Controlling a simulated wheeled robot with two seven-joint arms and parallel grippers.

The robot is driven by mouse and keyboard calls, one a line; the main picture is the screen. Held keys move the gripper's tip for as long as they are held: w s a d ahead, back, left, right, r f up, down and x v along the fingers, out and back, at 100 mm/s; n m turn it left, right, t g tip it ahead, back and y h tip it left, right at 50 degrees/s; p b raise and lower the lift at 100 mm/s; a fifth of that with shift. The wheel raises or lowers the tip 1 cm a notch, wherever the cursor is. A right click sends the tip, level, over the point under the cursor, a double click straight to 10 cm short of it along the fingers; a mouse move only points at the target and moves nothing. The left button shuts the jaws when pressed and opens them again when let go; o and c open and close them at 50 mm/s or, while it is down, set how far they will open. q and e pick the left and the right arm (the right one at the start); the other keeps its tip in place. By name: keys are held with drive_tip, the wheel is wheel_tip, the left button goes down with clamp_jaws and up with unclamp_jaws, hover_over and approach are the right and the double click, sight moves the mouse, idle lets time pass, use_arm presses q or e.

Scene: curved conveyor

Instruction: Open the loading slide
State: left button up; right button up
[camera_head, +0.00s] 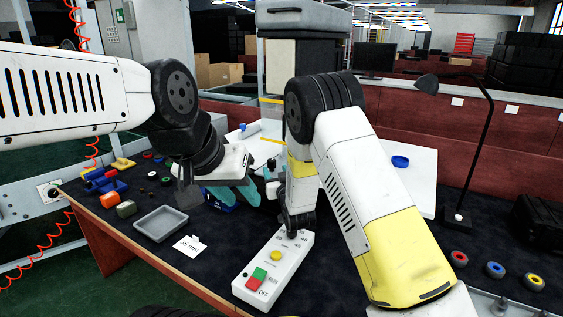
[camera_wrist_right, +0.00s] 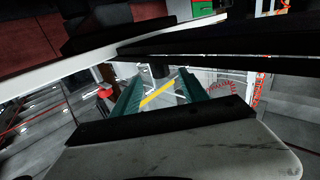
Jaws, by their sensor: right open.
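I cannot pick out the loading slide for certain; my arms cover the middle of the bench. A white panel (camera_head: 415,172) lies behind my right arm, with a yellow strip near its left part. My left gripper (camera_head: 226,195) is low over the dark bench mat; its teal fingers are partly hidden and its opening is unclear. My right gripper (camera_head: 268,174) is close beside it, slightly higher, and mostly hidden by its wrist. In the right wrist view, the teal fingers of this gripper (camera_wrist_right: 156,96) stand apart with nothing held. A yellow strip (camera_wrist_right: 157,95) shows beyond them.
A white control box (camera_head: 272,268) with green, red and yellow buttons stands at the front. A grey tray (camera_head: 160,222), a "25 mm" card (camera_head: 189,246) and several coloured parts lie left. A lamp (camera_head: 480,140) and coloured rings (camera_head: 495,269) are right.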

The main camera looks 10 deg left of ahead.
sight(273, 165)
drive_tip(key=x, duration=0.7)
clamp_jaws()
idle(1.3)
